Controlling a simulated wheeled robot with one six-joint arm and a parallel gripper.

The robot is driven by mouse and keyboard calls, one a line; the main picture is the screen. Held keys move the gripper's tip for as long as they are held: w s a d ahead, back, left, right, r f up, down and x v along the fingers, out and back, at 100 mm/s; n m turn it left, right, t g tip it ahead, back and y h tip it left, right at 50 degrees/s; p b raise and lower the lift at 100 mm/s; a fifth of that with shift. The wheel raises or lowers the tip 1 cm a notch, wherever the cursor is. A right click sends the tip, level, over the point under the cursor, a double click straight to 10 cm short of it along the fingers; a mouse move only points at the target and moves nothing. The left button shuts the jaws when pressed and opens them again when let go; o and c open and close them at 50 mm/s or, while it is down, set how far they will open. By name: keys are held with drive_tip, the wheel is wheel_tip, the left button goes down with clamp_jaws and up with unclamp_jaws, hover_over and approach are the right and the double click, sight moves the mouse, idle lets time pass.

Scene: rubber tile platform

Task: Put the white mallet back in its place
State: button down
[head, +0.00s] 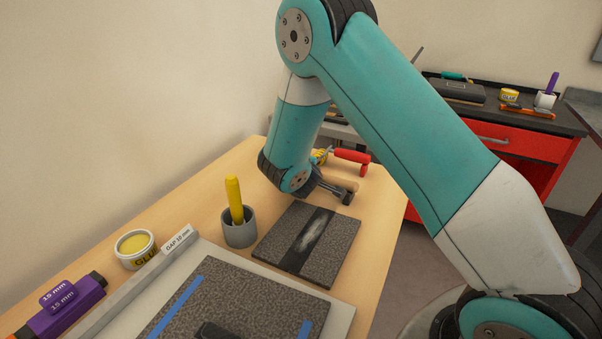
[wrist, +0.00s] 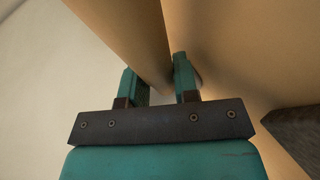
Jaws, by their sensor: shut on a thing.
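My gripper (wrist: 160,82) is shut on a tan, rounded handle (wrist: 125,35) that runs from the top of the wrist view down between its two teal fingers. I take this to be the mallet's handle; no white mallet head can be made out in either view. In the head view my gripper (head: 335,191) is low over the far end of the wooden table, partly hidden by my own arm. A small tan piece beside the fingers there may be the same handle. I cannot tell whether the mallet touches the table. The mallet's place cannot be identified.
A red-handled tool (head: 351,156) lies just beyond my gripper. A red-fronted workbench (head: 515,139) stands behind.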

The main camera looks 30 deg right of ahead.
drive_tip(key=c, duration=0.9)
unclamp_jaws()
drive_tip(key=shift+o, duration=0.2)
drive_tip(key=shift+f, duration=0.25)
drive_tip(key=s+a+r+g+y, duration=0.3)
drive_tip(key=s+a+r, duration=0.2)
drive_tip(key=s, duration=0.6)
drive_tip(key=s+a+r+m+g+y+b, duration=0.1)
drive_tip(key=s+a+r+g+y, duration=0.2)
drive_tip(key=s, duration=0.9)
drive_tip(key=s+a+r+m+g+y+b, duration=0.1)
drive_tip(key=s+a+r+g+y, duration=0.3)
drive_tip(key=s+a+r, duration=0.4)
drive_tip(key=s+a, duration=0.3)
drive_tip(key=s, duration=0.1)
drive_tip(key=shift+a+r, duration=0.15)
drive_tip(key=shift+r, duration=0.25)
